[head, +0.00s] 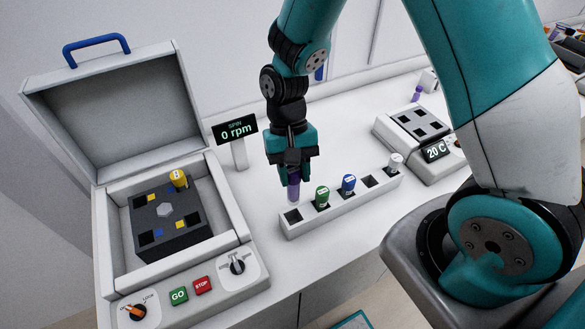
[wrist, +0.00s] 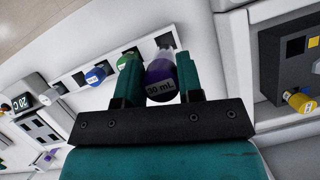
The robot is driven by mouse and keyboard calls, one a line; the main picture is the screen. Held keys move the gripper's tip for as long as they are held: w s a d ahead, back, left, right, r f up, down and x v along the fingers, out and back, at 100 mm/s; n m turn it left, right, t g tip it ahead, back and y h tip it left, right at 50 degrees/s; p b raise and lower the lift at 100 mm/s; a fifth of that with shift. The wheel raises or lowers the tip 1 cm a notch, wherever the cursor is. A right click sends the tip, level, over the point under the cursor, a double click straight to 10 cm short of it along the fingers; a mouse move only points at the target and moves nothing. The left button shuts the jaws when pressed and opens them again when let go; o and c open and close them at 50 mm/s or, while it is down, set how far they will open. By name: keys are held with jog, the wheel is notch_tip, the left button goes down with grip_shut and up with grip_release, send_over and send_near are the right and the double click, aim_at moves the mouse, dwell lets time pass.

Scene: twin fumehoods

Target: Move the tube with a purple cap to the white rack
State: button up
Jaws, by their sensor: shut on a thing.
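My gripper (head: 293,172) is shut on a purple tube (head: 294,187), which hangs roughly upright below the jaws. The white rack (head: 335,212) stands on the bench. The tube's lower end is at the rack's left end, close to an empty square slot; I cannot tell whether they touch. The rack holds a green-capped tube (head: 322,194), a blue-capped tube (head: 348,184) and a white-capped tube (head: 394,161). Another slot, between blue and white, is empty.
An open centrifuge (head: 108,250) with a yellow-capped tube (head: 178,178) stands at left, beside a "0 rpm" display (head: 236,131). A "20 C" block (head: 385,127) stands at right, with another small purple item (head: 417,93) behind it. Bench behind the rack is clear.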

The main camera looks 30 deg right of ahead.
aim_at(295, 200)
jog(key=shift+f+b, duration=2.05)
jog(key=shift+f, duration=0.9)
notch_tip(295, 200, down, 6)
jog(key=b, duration=0.3)
jog(key=shift+f+b, duration=0.25)
jog(key=shift+b, duration=0.05)
dwell(1.8)
jog(key=o, duration=1)
jog(key=b+v, duration=0.2)
jog(key=v, duration=1.5)
jog(key=shift+r+b, duration=0.25)
jog(key=shift+b, duration=0.15)
